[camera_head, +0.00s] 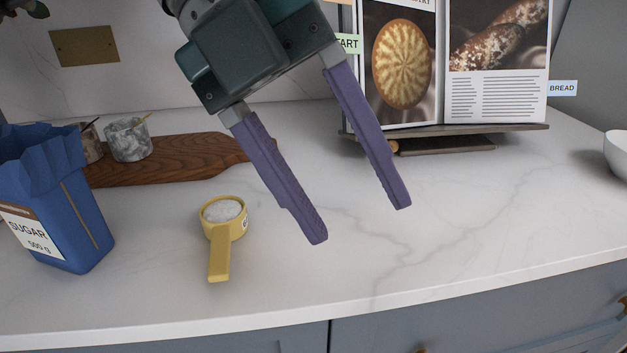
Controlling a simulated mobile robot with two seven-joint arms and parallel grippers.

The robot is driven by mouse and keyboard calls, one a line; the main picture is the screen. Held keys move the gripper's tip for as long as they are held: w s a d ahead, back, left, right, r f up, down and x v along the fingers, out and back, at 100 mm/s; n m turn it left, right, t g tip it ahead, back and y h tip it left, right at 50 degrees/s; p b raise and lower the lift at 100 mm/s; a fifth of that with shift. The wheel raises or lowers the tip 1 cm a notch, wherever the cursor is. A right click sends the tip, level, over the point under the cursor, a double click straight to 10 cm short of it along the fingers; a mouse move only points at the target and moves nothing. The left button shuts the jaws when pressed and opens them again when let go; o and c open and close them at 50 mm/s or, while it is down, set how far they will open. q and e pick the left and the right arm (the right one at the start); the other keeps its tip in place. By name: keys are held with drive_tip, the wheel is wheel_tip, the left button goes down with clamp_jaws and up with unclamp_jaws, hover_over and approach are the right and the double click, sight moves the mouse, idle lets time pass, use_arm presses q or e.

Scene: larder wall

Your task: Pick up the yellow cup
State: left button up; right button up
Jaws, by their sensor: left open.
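The yellow cup (222,232) is a small measuring cup with a flat handle, standing on the white marble counter. It holds a white, grainy substance, and its handle points toward the counter's front edge. My left gripper (358,226) comes in from the top of the picture, with two long purple fingers spread apart and nothing between them. Its fingertips are to the right of the cup, apart from it. My right gripper is not in view.
A blue sugar bag (72,215) stands left of the cup. Behind are a wooden board (190,160) and small marbled pots (128,140). An open cookbook (440,60) rests on a stand at the back right. A white bowl (616,152) is at the right edge. The front-middle counter is clear.

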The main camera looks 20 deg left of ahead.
sight(220, 243)
use_arm(q)
drive_tip(key=a+f+n+y, duration=0.1)
drive_tip(key=a+f+y, duration=0.1)
drive_tip(key=a, duration=0.2)
drive_tip(key=w+a+f+n+y, duration=0.1)
drive_tip(key=a+y, duration=0.1)
drive_tip(key=a, duration=0.3)
drive_tip(key=w+a+f+n+y+b, duration=0.1)
drive_tip(key=a+f+y, duration=0.1)
drive_tip(key=a, duration=0.3)
drive_tip(key=shift+f+y, duration=0.3)
wheel_tip(220, 243, down, 6)
drive_tip(key=shift+r, duration=0.1)
clamp_jaws()
